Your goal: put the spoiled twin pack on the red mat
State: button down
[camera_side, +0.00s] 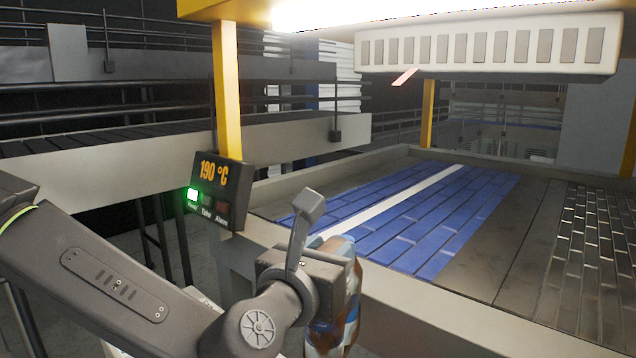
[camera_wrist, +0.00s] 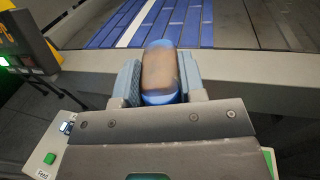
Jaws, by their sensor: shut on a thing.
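My gripper (camera_wrist: 161,78) is shut on a pack (camera_wrist: 160,70) with rounded ends. In the wrist view the pack is brown in the middle and blue at the near end, with a finger on each side. In the side view the pack (camera_side: 347,322) shows blue, brown and white patches and hangs beside my wrist, in front of the grey machine frame. My wrist hides part of it there. I cannot tell from these views whether it is a twin pack or spoiled. No red mat is in view.
A blue slatted belt (camera_side: 400,222) with a white stripe lies behind the grey frame edge (camera_side: 430,312). A metal mesh belt (camera_side: 590,260) is at right. A display (camera_side: 213,190) reads 190 °C with a green lamp lit. A green-button panel (camera_wrist: 48,158) is at lower left.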

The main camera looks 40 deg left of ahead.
send_over(330, 354)
jog(key=s, duration=0.3)
jog(key=f, duration=0.5)
jog(key=shift+s+d, duration=0.2)
jog(key=shift+d, duration=0.2)
jog(key=shift+f, duration=4.35)
jog(key=c, duration=0.6)
grip_release()
jog(key=shift+f, duration=0.15)
